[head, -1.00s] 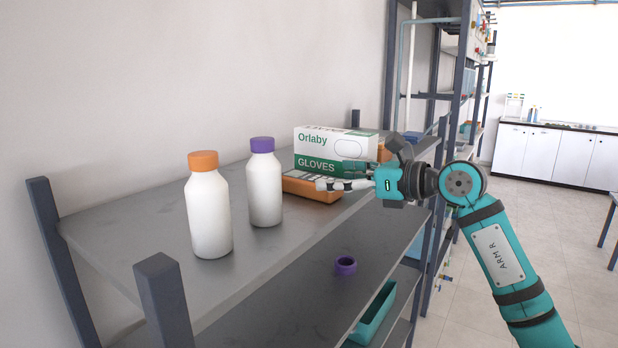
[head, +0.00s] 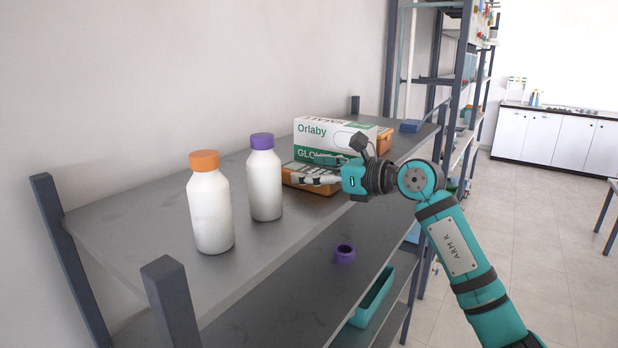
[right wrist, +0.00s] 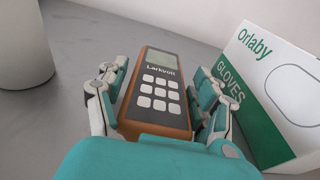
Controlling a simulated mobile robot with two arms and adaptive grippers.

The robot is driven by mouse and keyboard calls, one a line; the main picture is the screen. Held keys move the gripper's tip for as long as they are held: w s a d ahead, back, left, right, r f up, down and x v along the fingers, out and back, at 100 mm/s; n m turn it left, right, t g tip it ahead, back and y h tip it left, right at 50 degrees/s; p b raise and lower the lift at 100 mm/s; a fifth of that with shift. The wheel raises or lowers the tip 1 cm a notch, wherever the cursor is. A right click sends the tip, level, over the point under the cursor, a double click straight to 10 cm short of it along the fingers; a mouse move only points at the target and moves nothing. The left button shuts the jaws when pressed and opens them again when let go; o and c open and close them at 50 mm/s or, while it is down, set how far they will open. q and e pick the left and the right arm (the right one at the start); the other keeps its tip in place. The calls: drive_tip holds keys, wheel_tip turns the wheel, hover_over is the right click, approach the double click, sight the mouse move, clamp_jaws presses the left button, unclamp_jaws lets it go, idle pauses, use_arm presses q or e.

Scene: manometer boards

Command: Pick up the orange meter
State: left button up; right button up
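The orange meter (right wrist: 160,92) lies on the top shelf in front of the glove box, with its grey screen and white keys facing up in the right wrist view. In the head view it is partly hidden behind my right gripper, with its orange edge (head: 322,190) showing below the fingers. My right gripper (head: 304,171) is open at the meter. In the right wrist view its fingers (right wrist: 157,85) are spread on both sides of the meter, with a gap visible at the left. My left gripper is not in view.
The white and green glove box (head: 325,135) stands close behind the meter. White bottles with an orange cap (head: 211,215) and a purple cap (head: 265,188) stand to the left. A blue item (head: 411,126) lies farther back. A purple ring (head: 345,254) lies on the lower shelf.

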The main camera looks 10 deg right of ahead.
drive_tip(key=c, duration=0.8)
drive_tip(key=shift+r, duration=0.15)
